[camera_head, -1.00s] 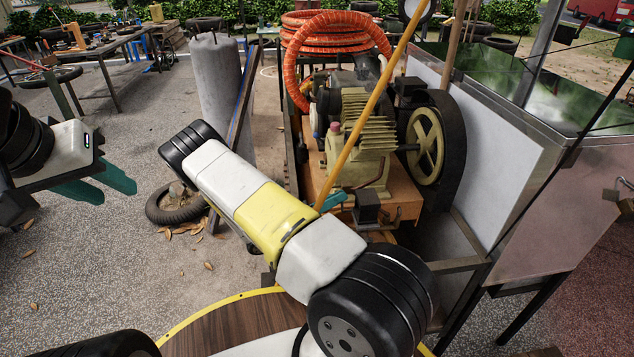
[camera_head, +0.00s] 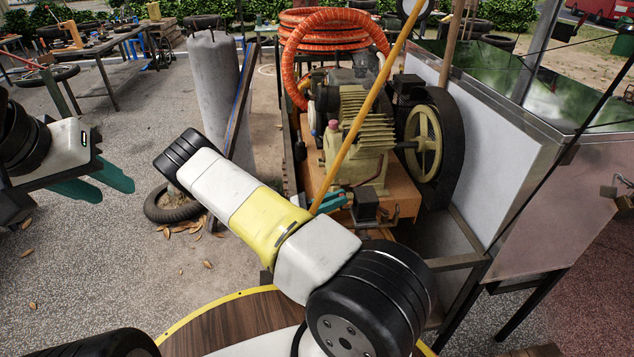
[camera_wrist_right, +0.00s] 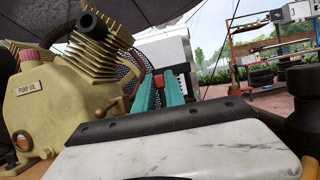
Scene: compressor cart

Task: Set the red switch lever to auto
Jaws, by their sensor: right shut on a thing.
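The black switch box (camera_head: 366,206) sits at the front edge of the compressor's wooden base in the head view. My right gripper (camera_head: 330,202) reaches it from the left, its teal fingers low beside the box and partly covered by my arm. In the right wrist view, my right gripper (camera_wrist_right: 159,88) is shut on the red switch lever (camera_wrist_right: 158,79), a small red piece showing between the two teal fingertips. The lever is not clear in the head view, and its setting cannot be read. My left gripper (camera_head: 112,189) is open and empty at the far left.
The compressor pump (camera_head: 357,140) and its flywheel (camera_head: 424,143) stand just behind the switch box. A yellow rod (camera_head: 362,110) slants across in front of the pump. A metal-framed panel (camera_head: 500,150) stands at the right. A tyre (camera_head: 172,205) lies on open ground at the left.

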